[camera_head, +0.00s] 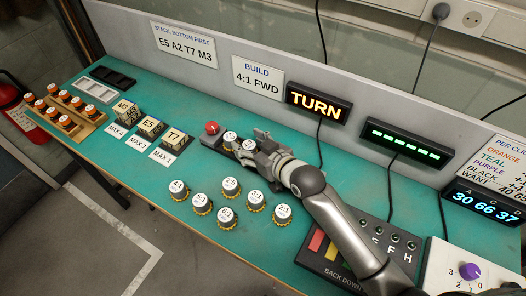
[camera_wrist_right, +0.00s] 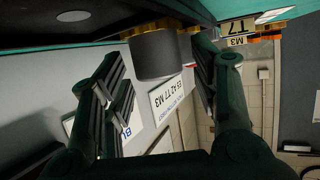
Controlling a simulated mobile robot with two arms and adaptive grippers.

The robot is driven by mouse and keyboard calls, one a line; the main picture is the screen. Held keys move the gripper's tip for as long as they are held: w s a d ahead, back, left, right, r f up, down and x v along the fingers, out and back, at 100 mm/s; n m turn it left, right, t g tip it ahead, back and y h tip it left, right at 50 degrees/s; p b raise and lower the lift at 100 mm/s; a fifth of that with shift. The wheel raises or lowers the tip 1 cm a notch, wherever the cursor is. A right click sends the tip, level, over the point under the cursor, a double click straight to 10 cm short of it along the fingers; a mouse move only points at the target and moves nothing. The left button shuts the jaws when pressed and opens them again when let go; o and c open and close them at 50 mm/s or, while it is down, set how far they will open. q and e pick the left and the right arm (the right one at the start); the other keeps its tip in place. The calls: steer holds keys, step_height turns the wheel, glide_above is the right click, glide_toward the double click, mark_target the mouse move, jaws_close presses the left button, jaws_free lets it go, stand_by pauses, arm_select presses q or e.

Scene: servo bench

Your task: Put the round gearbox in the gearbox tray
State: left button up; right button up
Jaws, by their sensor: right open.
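Several round gearboxes with white labelled tops and gold rims, such as one gearbox (camera_head: 231,186), stand loose on the teal bench in the head view. Two more (camera_head: 230,138) sit close together at my right gripper (camera_head: 262,141), beside a dark block with a red button (camera_head: 211,128). In the right wrist view a dark grey cylinder with a gold rim (camera_wrist_right: 155,55) is between the spread fingers of the right gripper (camera_wrist_right: 165,85), with gaps beside it. I cannot tell for sure which holder is the gearbox tray. My left gripper is not in view.
A wooden rack of orange-capped parts (camera_head: 89,123) and a black tray (camera_head: 112,77) are at the left. Marked blocks (camera_head: 151,127) stand nearby. A "TURN" display (camera_head: 319,102) is behind my gripper; a button panel (camera_head: 325,250) is at the lower right. The front-left bench is clear.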

steer(key=v, duration=1.1)
steer(key=shift+s+b, duration=0.25)
steer(key=shift+b, duration=0.1)
steer(key=shift+d, duration=0.1)
